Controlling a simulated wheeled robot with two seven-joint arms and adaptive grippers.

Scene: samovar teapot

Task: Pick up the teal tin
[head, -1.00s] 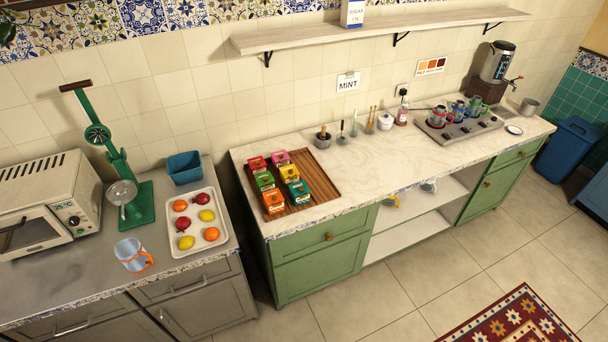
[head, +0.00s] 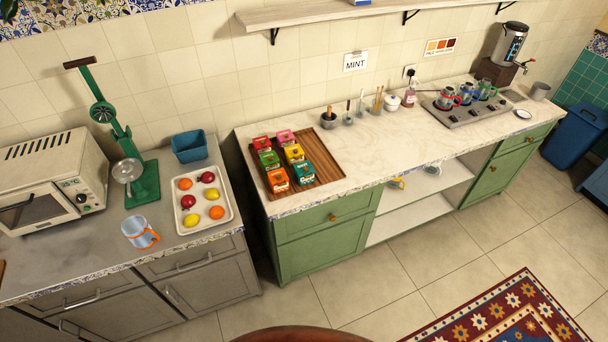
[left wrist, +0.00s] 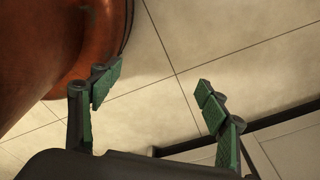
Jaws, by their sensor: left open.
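Red, green and pink tins share the tray. My left gripper (left wrist: 150,100) shows only in the left wrist view, open and empty above the tiled floor, away from the tins. My right gripper is not in view.
The grey counter at left holds a fruit tray (head: 183,220), a glass mug (head: 140,232), a green press (head: 143,180) and a blue bin (head: 189,147). A shelf (head: 350,14) overhangs the marble counter. The tiled floor (head: 350,280) in front is open, with a rug (head: 500,315).

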